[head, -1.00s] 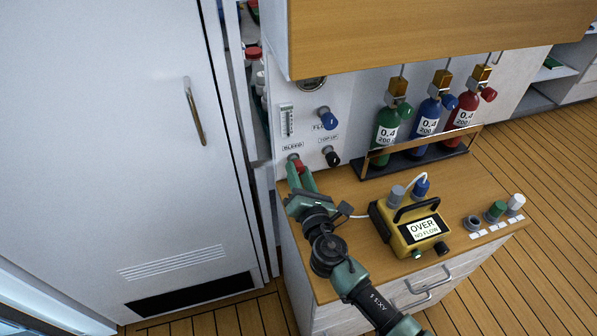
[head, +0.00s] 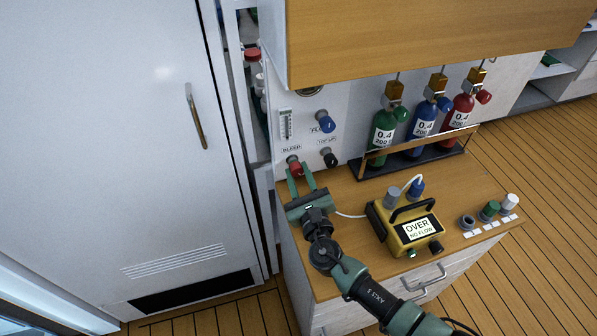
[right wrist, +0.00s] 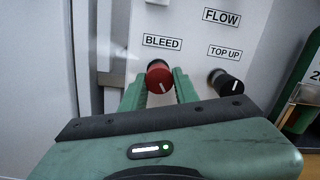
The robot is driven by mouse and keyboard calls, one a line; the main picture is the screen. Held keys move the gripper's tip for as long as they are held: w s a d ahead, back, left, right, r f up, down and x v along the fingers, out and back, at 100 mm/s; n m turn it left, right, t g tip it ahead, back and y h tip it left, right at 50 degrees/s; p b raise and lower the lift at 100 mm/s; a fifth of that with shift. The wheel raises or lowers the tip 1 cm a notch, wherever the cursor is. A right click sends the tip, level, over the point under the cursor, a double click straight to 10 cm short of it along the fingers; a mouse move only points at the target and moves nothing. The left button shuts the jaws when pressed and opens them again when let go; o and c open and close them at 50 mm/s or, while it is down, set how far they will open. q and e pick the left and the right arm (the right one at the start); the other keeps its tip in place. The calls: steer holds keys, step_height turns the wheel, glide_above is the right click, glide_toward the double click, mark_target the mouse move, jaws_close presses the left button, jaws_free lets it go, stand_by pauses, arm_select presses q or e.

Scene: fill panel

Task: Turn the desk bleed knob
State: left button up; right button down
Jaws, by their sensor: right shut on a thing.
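The red bleed knob (head: 294,168) sticks out low on the left of the white panel, under the BLEED label (head: 292,148). It also shows in the right wrist view (right wrist: 158,77), with a white mark on its face toward the lower edge. My right gripper (head: 301,174) is at the knob, one green finger on each side, and is shut on it. In the right wrist view the fingers (right wrist: 158,88) flank the knob, and its front face stays visible. My left gripper is not in view.
A black TOP UP knob (head: 329,158) sits just right of the bleed knob, and a blue FLOW knob (head: 325,121) above. A yellow meter (head: 392,237) reading "OVER NO FLOW" stands on the wooden desktop. Green, blue and red bottles (head: 383,135) stand in a rack at the back.

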steer(key=n+p, duration=0.1)
steer(key=n, duration=0.4)
steer(key=shift+n+y+p, duration=0.3)
steer(key=shift+n+p, duration=0.05)
steer(key=shift+n, duration=0.05)
steer(key=shift+f, duration=0.1)
steer(key=c, duration=1.1)
jaws_free()
steer(key=shift+v, duration=3.9)
